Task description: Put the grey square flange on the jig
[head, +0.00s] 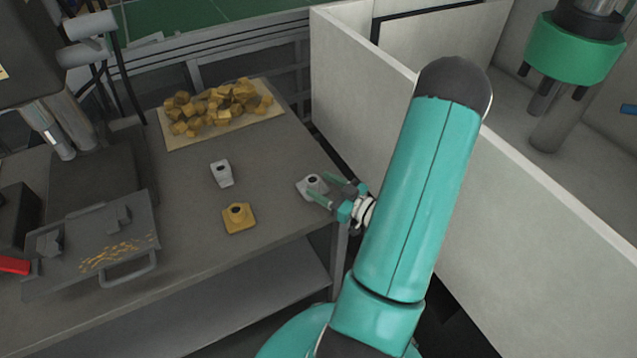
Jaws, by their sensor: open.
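A grey square flange (307,187) with a dark round hole lies near the right edge of the grey table. My gripper (323,188) is open beside it, coming from the right. Its two teal fingers reach toward the flange, one on the near side and one on the far side. Whether they touch it cannot be told. A lighter grey block (221,178) with a dark top opening stands left of the flange. No part is clearly recognizable as the jig; I cannot tell whether this block is it.
A brass-coloured square flange (239,224) lies nearer the front edge. A pale board (182,143) with many yellow-brown cubes is at the back. A grey plate with a handle (128,268) is at left. White panels (362,98) stand right of the table.

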